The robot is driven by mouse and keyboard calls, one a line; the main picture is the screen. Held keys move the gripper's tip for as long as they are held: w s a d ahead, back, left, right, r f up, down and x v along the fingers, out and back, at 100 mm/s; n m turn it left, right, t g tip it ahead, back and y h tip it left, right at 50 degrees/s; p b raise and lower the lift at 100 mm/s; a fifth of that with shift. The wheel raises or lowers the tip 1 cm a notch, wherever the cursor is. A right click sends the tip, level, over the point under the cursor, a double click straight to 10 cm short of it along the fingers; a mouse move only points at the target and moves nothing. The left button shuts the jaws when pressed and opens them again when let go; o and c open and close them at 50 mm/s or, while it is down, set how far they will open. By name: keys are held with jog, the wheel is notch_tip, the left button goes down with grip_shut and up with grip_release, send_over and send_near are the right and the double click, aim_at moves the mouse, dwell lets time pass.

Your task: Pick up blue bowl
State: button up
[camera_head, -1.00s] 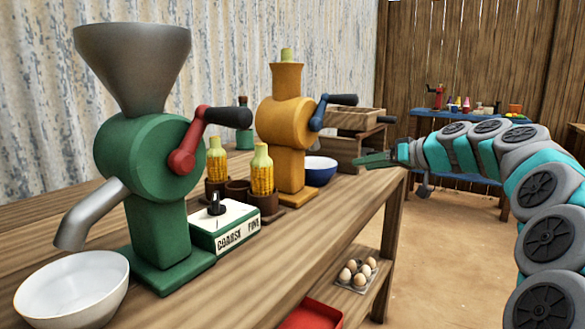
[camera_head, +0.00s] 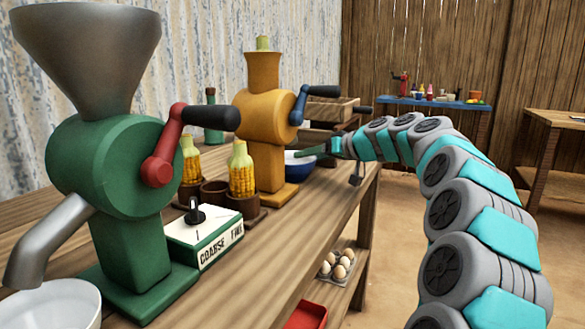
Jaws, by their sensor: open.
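The blue bowl (camera_head: 297,170) stands on the wooden table, just right of the base of the yellow grinder (camera_head: 266,125). It has a dark blue outside and a pale inside. My gripper (camera_head: 312,150) is at the bowl in this view, with its green fingers over the bowl's upper part and hiding some of its rim. The gripper is open. I cannot tell whether the fingers touch the bowl.
The green grinder (camera_head: 112,180) and a white bowl (camera_head: 50,303) stand in front at left. Corn cobs in brown cups (camera_head: 214,192) and a labelled box (camera_head: 203,234) stand between the grinders. Wooden crates (camera_head: 333,110) are behind the bowl. Eggs (camera_head: 338,264) lie on the lower shelf.

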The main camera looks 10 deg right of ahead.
jog(key=shift+w+a+f, duration=0.25)
jog(key=shift+w+a, duration=0.2)
grip_shut()
dwell(0.4)
